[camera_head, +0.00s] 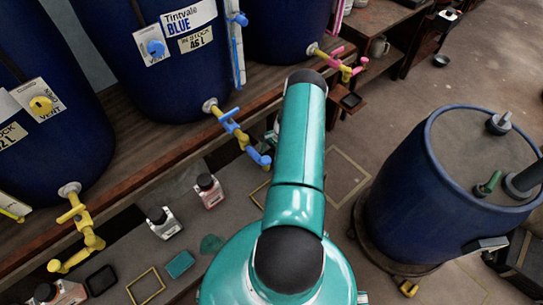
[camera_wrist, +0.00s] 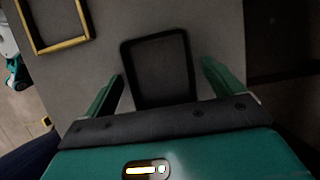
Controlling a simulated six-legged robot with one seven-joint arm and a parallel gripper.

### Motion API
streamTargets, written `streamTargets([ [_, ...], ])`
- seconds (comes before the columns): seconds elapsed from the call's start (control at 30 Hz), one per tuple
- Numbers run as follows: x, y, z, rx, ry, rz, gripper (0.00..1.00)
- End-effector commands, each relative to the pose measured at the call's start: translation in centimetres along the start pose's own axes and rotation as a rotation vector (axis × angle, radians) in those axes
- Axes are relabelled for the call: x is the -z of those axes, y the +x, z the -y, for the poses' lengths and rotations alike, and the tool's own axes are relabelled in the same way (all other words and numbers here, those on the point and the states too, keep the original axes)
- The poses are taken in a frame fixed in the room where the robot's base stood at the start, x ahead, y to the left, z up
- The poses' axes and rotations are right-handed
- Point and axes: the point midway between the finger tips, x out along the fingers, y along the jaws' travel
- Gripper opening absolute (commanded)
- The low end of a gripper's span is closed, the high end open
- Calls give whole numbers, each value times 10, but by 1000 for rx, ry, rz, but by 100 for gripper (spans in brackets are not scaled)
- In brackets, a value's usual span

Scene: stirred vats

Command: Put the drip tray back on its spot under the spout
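In the wrist view, a black square drip tray (camera_wrist: 187,70) with a raised rim lies on a grey surface. My gripper (camera_wrist: 160,80) is open, its green fingers apart on either side of the tray's near part. Gaps show between fingers and rim; I cannot tell the height above it. A yellow square outline (camera_wrist: 61,48) lies left of the tray. In the head view, my teal arm hides the gripper and the tray before it. A blue spout (camera_head: 232,128) is left of my arm. A yellow outline (camera_head: 258,196) below it is partly covered by my arm.
Other black trays show by the yellow spout (camera_head: 82,225) and the pink spout (camera_head: 345,68). Small bottles (camera_head: 209,190) (camera_head: 163,223) and a teal sponge-like block (camera_head: 180,264) stand on the lower shelf. A large blue drum (camera_head: 410,200) stands at right. Another yellow outline (camera_head: 364,175) shows between.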

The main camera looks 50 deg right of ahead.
Motion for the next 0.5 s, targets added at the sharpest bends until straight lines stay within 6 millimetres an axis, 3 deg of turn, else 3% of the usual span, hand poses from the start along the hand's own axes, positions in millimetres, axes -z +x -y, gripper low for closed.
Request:
streamTargets([
  [0.27,-1,-4,0,1,0,0,92],
  [0.5,0,-41,1,2,-1,-3,92],
])
